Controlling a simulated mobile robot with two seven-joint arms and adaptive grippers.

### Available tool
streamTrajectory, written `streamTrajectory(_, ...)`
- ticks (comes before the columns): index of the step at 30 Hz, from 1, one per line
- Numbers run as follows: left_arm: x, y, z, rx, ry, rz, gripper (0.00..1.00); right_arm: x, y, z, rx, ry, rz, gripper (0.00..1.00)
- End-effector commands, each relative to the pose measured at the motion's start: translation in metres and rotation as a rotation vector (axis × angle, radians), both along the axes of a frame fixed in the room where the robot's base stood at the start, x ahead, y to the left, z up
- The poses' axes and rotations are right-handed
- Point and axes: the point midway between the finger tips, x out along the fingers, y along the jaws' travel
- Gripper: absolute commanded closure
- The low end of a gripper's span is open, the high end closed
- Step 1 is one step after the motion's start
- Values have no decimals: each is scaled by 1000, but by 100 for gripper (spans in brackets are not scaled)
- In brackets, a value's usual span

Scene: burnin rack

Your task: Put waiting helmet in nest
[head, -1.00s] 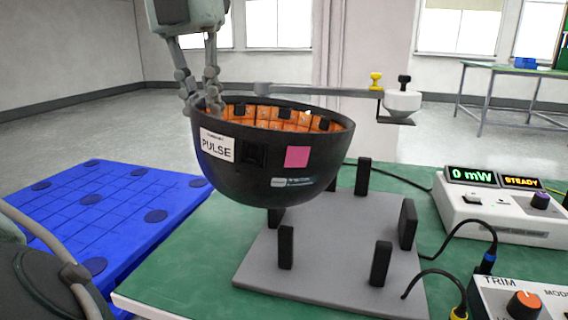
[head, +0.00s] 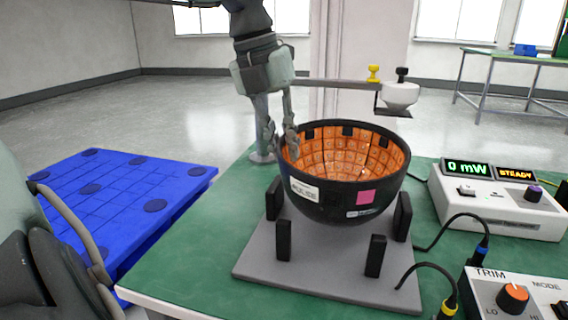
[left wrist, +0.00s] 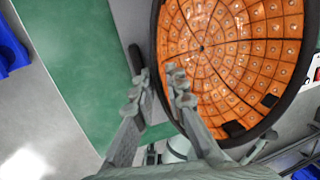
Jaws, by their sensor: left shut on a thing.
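The helmet (head: 330,205) is a black bowl, open side up, with an orange tiled inside, a white PULSE label and a pink square on its front. It is over the nest, a grey plate (head: 318,277) with several black posts, and looks low among them. Whether it touches the plate is hidden. My left gripper (head: 281,150) is shut on the helmet's rim at its left back side. In the left wrist view the gripper (left wrist: 155,80) has the rim between its fingers, and the orange inside of the helmet (left wrist: 235,60) fills the right. My right gripper is not in view.
A meter box (head: 497,205) reading 0 mW and STEADY stands on the right, with a TRIM box (head: 520,296) and cables in front. A horizontal arm with a white cup (head: 400,95) stands behind the helmet.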

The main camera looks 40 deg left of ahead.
Motion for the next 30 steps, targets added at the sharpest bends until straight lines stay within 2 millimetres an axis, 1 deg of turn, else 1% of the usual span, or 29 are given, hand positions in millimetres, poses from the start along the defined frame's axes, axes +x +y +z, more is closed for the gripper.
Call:
streamTrajectory(2, 0, 0, -6, -1, 0, 0, 100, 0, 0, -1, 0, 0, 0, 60)
streamTrajectory(7, 0, -1, -32, -2, 1, 0, 100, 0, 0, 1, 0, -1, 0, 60)
streamTrajectory(9, 0, -1, -38, -2, 0, 0, 100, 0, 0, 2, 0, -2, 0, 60)
streamTrajectory(23, 0, -1, -41, -1, -2, 0, 100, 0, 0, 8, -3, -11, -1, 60)
streamTrajectory(24, -1, 0, -41, 0, 1, 0, 82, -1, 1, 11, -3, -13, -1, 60)
streamTrajectory(28, -1, 0, -41, 0, 1, 0, 67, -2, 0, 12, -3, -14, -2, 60)
streamTrajectory(30, -1, 0, -41, 0, 1, 0, 67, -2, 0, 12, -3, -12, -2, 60)
